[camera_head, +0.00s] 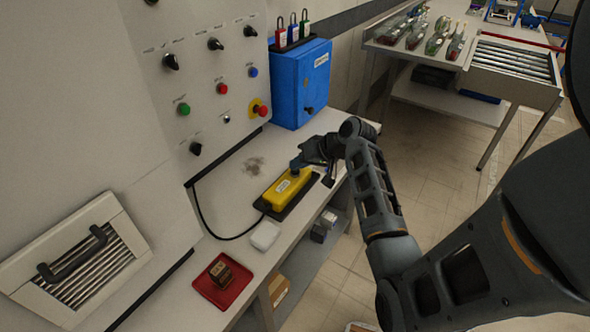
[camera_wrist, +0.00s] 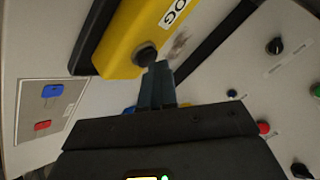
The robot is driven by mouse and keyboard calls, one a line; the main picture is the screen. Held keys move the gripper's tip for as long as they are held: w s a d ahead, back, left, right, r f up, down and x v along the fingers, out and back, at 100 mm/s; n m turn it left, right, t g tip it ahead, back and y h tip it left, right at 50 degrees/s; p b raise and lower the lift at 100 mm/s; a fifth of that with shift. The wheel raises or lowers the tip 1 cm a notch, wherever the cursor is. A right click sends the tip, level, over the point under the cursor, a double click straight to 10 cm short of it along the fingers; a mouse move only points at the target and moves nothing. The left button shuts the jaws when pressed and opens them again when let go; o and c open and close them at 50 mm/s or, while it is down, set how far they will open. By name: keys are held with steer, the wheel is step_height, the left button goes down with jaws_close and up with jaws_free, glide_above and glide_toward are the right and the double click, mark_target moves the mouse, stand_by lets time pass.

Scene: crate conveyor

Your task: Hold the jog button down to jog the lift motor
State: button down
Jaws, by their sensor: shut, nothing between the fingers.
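The yellow jog box (camera_head: 287,192) lies on a black base on the bench, with a black cable running from it. In the wrist view the yellow box (camera_wrist: 125,40) shows part of its label, "OG", and a round black button (camera_wrist: 145,53) at its near end. My gripper (camera_head: 297,165) is at the far end of the box in the head view. In the wrist view its fingers (camera_wrist: 157,72) are shut and empty, with their tips right at the button. I cannot tell whether they touch it or whether it is pressed in. The head view hides the button behind the gripper.
A control panel (camera_head: 205,60) with knobs and coloured buttons stands behind the bench. A blue cabinet (camera_head: 300,85) stands beyond the box. A white block (camera_head: 265,235) and a red tray (camera_head: 222,290) holding a brown block are nearer. A roller conveyor (camera_head: 515,60) is at back right.

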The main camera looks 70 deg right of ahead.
mark_target(298, 172)
steer(key=shift+r+p, duration=0.9)
steer(key=shift+r, duration=0.1)
step_height(298, 172, up, 5)
steer(key=p, duration=0.4)
steer(key=shift+p, duration=0.4)
steer(key=shift+a, duration=0.1)
